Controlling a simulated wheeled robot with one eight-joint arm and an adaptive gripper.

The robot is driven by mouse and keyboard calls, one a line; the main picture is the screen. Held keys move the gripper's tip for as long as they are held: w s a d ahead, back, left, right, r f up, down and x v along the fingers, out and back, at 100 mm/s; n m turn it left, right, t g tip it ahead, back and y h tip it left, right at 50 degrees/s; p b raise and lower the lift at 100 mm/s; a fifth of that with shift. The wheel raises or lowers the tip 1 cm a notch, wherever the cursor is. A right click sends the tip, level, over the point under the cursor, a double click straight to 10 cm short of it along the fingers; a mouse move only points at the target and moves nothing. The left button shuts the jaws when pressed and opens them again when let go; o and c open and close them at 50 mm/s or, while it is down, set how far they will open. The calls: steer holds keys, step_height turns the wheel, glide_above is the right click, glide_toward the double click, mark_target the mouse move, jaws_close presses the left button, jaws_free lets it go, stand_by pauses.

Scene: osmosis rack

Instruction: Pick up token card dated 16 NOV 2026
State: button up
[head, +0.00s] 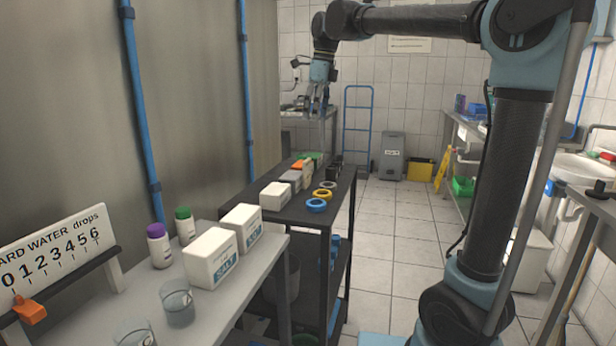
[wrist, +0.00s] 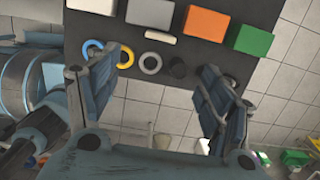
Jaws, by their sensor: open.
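I cannot make out a token card or a 16 NOV 2026 date in either view. My gripper (head: 319,105) is raised above the far end of the dark rack in the head view. In the wrist view my gripper (wrist: 163,68) has its fingers spread wide, with nothing held between them. The dark rack top (head: 299,222) lies beyond the fingertips in the wrist view. Any small card there is too small to tell or hidden.
The rack carries a blue ring (head: 316,205), a yellow ring (wrist: 125,57), a grey ring (wrist: 150,63), an orange block (wrist: 206,22) and a green block (wrist: 254,40). White boxes (head: 211,258) and glasses (head: 177,303) stand on the near table.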

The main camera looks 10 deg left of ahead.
mark_target(307, 160)
steer(key=a+f, duration=0.1)
steer(key=f, duration=0.4)
steer(key=a+f, duration=0.1)
steer(key=f, duration=0.5)
steer(key=a+f, duration=0.1)
steer(key=f, duration=0.5)
steer(key=shift+w, duration=0.2)
steer(key=shift+c, duration=0.5)
steer(key=c, duration=1)
steer(key=shift+c, duration=0.2)
